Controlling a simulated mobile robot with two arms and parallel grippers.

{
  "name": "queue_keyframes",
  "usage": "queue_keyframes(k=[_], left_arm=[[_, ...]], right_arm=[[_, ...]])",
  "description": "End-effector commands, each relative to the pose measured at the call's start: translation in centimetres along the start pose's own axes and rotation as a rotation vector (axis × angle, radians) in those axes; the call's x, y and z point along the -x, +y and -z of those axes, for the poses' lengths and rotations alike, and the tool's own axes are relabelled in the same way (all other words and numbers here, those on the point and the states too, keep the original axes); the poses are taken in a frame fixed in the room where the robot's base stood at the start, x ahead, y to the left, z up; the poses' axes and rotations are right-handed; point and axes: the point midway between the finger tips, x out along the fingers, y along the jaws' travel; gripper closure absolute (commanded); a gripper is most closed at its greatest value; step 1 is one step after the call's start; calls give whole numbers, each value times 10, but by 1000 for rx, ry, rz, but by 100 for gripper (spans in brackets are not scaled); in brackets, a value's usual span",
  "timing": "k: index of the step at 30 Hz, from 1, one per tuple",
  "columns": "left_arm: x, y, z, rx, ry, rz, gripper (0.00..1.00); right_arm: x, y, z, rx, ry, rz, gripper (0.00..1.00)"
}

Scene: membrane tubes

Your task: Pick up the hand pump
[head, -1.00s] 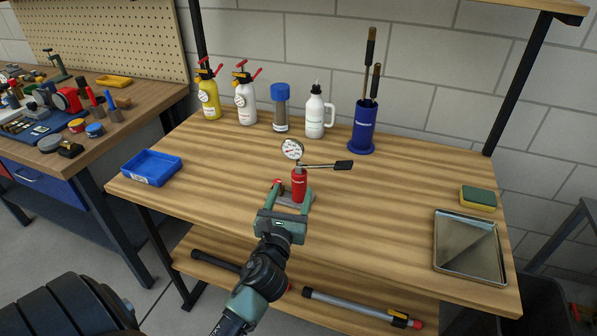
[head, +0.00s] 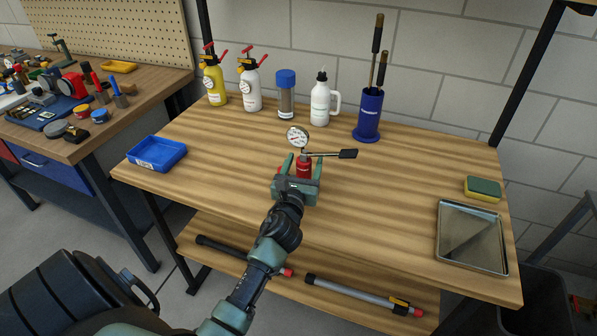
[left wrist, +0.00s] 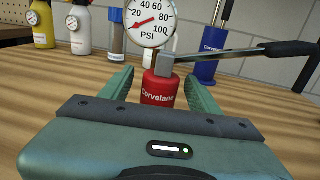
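The hand pump (head: 304,167) stands upright on the wooden table, with a red body, a round PSI gauge on top and a black-gripped lever pointing right. My left gripper (head: 302,163) is at the pump, with its open fingers on either side of the red body. In the left wrist view the red pump body (left wrist: 159,90) shows between the two green fingers, with a gap visible on each side. The pump's lower part is hidden behind the gripper. My right gripper is not in view.
Behind the pump stand a yellow sprayer (head: 214,84), a white sprayer (head: 250,88), a blue-capped jar (head: 286,98), a white bottle (head: 320,105) and a blue holder (head: 368,115). A blue tray (head: 157,154) is left; a metal tray (head: 472,238) and sponge (head: 483,188) are right.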

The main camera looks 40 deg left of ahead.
Motion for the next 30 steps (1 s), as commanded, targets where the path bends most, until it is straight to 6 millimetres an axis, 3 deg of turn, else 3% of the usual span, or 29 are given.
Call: queue_keyframes(k=[1, 6, 20, 25, 30], left_arm=[[0, 0, 0, 0, 0, 0, 54], [0, 0, 0, 0, 0, 0, 100], [0, 0, -7, -1, -7, 1, 100], [-1, 0, -23, -2, -9, 1, 100], [-1, 0, -56, -3, -13, 3, 100]], right_arm=[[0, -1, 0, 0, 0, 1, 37], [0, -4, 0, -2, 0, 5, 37], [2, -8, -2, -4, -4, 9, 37], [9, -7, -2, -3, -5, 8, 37], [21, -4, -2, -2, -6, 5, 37]])
